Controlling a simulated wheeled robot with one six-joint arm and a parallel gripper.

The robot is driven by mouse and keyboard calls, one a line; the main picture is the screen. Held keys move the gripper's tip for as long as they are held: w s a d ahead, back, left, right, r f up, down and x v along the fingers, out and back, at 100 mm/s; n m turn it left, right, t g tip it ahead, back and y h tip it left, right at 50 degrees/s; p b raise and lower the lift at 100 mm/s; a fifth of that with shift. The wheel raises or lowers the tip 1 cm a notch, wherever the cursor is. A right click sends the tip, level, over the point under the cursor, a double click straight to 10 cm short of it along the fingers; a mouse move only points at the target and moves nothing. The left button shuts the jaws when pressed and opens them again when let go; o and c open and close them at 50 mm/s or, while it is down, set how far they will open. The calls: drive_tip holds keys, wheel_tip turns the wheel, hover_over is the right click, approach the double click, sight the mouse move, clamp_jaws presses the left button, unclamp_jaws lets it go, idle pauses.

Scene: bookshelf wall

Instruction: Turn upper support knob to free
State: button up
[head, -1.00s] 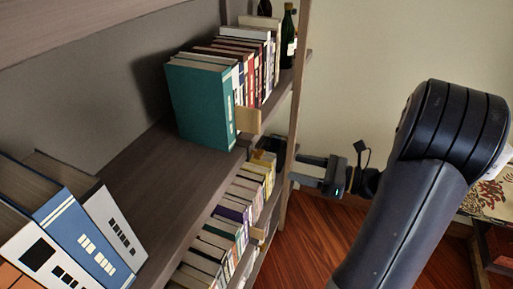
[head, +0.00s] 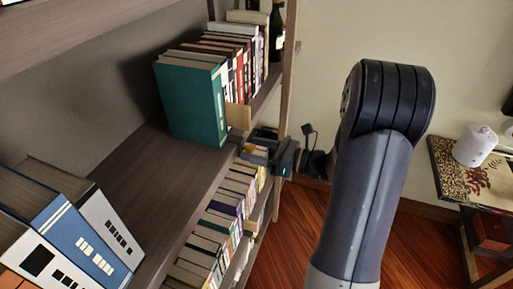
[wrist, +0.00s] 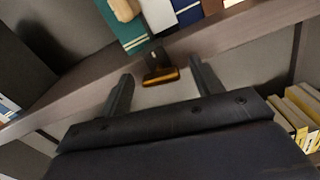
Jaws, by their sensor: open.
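In the wrist view a small knob (wrist: 160,76) with a dark stem and an amber-brown crossbar sits at the shelf's front edge, below the books. My gripper (wrist: 162,69) is open, with one dark finger on each side of the knob in the picture. I cannot tell whether a finger touches it. In the head view my gripper (head: 268,148) is at the shelf's edge, under the teal book's level. The knob cannot be made out in the head view.
The upper shelf board (head: 145,170) carries a teal book (head: 190,100), more books and a dark bottle (head: 276,35). A wooden block (head: 238,117) sits at its edge. Lower books (head: 225,205) are close below my gripper. A side table (head: 480,185) stands right.

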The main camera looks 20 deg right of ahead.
drive_tip(key=shift+c, duration=0.4)
drive_tip(key=c, duration=0.9)
drive_tip(key=shift+a+n+b, duration=0.1)
drive_tip(key=shift+n+b, duration=0.9)
drive_tip(key=shift+b, duration=0.1)
drive_tip(key=o, duration=1)
drive_tip(key=b+v, duration=0.1)
drive_tip(key=v, duration=1)
